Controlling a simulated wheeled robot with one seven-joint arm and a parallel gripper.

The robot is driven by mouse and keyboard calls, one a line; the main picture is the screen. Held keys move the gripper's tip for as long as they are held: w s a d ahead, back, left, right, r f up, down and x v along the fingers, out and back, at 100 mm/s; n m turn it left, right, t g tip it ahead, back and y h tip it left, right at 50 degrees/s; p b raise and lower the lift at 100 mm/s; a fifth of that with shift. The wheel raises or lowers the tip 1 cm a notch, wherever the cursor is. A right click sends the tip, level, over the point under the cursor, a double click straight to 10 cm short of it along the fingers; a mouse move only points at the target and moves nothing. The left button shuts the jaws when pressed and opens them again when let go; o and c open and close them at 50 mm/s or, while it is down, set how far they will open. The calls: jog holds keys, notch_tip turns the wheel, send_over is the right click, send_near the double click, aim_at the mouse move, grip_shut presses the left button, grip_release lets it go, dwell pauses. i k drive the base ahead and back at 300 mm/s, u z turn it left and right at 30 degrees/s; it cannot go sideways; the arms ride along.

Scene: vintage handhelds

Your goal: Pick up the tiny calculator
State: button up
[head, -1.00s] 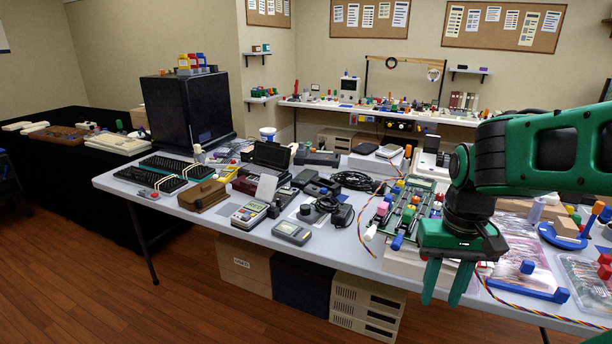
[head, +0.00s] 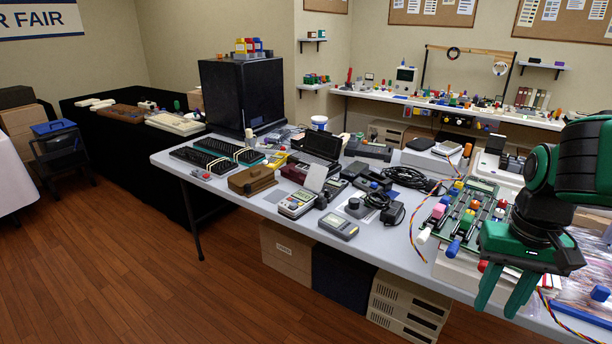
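Two small handheld devices lie near the front edge of the grey table (head: 380,247). One is a light grey handheld with a keypad and a small screen (head: 297,204). The other is a smaller grey handheld with a screen (head: 338,226), lying flat to its right and nearer the edge. Which of them is the tiny calculator, I cannot tell for certain. My gripper (head: 497,306) is green, points down and is empty, its two fingers apart. It hangs at the table's front edge, well to the right of both handhelds.
A green circuit board with coloured knobs (head: 470,212) stands between the handhelds and my gripper. A brown case (head: 251,181), black adapters (head: 391,213) and a coiled cable (head: 408,178) crowd the handhelds. The floor (head: 200,290) in front of the table is clear.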

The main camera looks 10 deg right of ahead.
aim_at(304, 170)
jog(key=u, duration=0.4)
jog(key=k, duration=0.4)
jog(key=u, duration=0.8)
jog(key=k, duration=0.8)
jog(key=u, duration=0.75)
jog(key=i, duration=1.35)
jog(key=z, duration=0.35)
jog(key=i, duration=1.1)
jog(key=z, duration=0.35)
jog(key=i, duration=1.15)
jog(key=z, duration=0.9)
jog(key=i, duration=1)
jog(key=z, duration=0.7)
